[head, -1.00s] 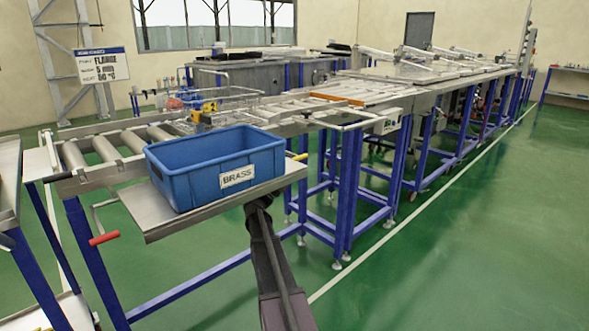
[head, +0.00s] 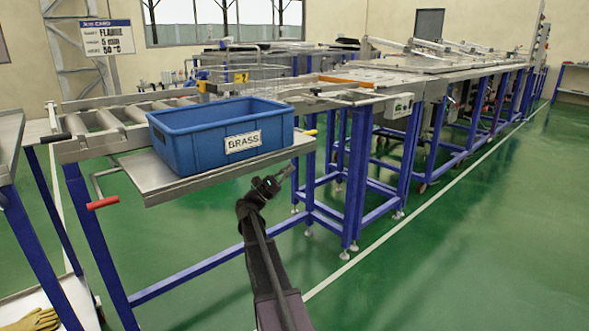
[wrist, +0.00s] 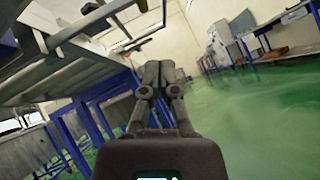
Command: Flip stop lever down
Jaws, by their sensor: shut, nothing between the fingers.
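A lever with a red grip (head: 102,203) sticks out below the left end of the steel shelf at the front of the roller line. A small yellow-tipped handle (head: 311,132) shows at the shelf's right end. I cannot tell which of these is the stop lever. My gripper (head: 287,171) is in the air to the right of the shelf, apart from both handles. In the wrist view my gripper (wrist: 158,72) is shut and empty, pointing along the line's side, with a blue-legged frame to its left.
A blue bin marked BRASS (head: 222,136) stands on the steel shelf (head: 190,187). The roller conveyor (head: 110,118) runs behind it. Blue table legs (head: 357,180) stand beyond my gripper. Green floor (head: 480,230) is open to the right. Yellow gloves (head: 35,320) lie at lower left.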

